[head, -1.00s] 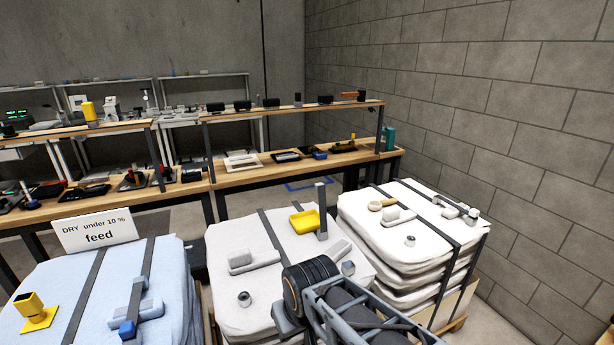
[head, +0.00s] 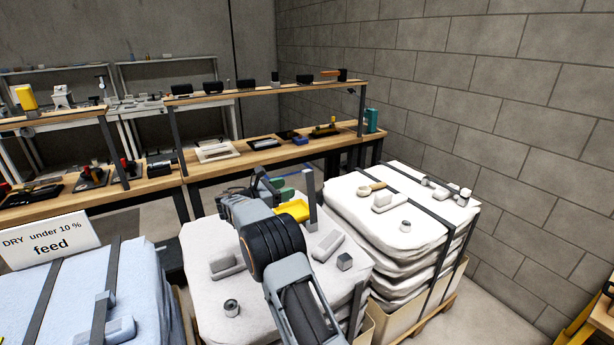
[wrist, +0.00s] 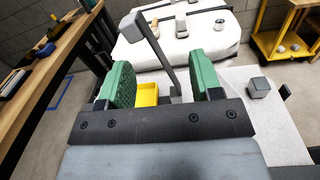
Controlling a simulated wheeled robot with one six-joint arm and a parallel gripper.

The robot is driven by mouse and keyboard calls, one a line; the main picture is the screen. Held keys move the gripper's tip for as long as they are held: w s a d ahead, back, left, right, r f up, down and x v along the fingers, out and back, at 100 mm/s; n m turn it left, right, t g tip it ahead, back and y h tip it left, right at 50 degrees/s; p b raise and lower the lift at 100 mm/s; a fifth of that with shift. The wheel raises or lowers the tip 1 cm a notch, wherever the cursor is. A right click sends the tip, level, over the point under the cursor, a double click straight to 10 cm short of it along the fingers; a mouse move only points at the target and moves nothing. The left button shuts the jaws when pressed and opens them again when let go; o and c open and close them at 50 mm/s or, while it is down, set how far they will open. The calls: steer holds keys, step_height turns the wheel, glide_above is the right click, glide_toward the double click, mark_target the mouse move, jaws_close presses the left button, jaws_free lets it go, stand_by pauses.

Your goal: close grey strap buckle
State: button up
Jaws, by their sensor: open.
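A grey strap buckle's lever (head: 311,200) stands upright on the middle white sack stack (head: 205,290), near its far edge. In the wrist view the lever (wrist: 158,50) leans up and left, with a square block at its top. Its foot shows between and beyond my green finger pads. My gripper (head: 279,188) is open and empty over the far part of that stack, just left of the lever in the head view; it also shows in the wrist view (wrist: 160,82). A yellow tray (head: 294,210) lies beside the lever's foot. My arm hides part of the stack.
Grey blocks (head: 328,246) and a small round fitting (head: 231,308) sit on the middle stack. Another strapped white stack (head: 345,207) stands right, a blue one (head: 75,300) with a feed sign (head: 50,245) left. A wooden bench (head: 250,158) runs behind.

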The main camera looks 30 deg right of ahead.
mark_target(303, 174)
steer(key=w+f+n+h, duration=0.3)
steer(key=w+f+h, duration=0.1)
steer(key=shift+h, duration=0.3)
steer(key=x, duration=0.9)
steer(key=p+x, duration=0.1)
steer(key=x, duration=0.3)
steer(key=shift+w+d, duration=0.15)
steer(key=shift+w, duration=0.15)
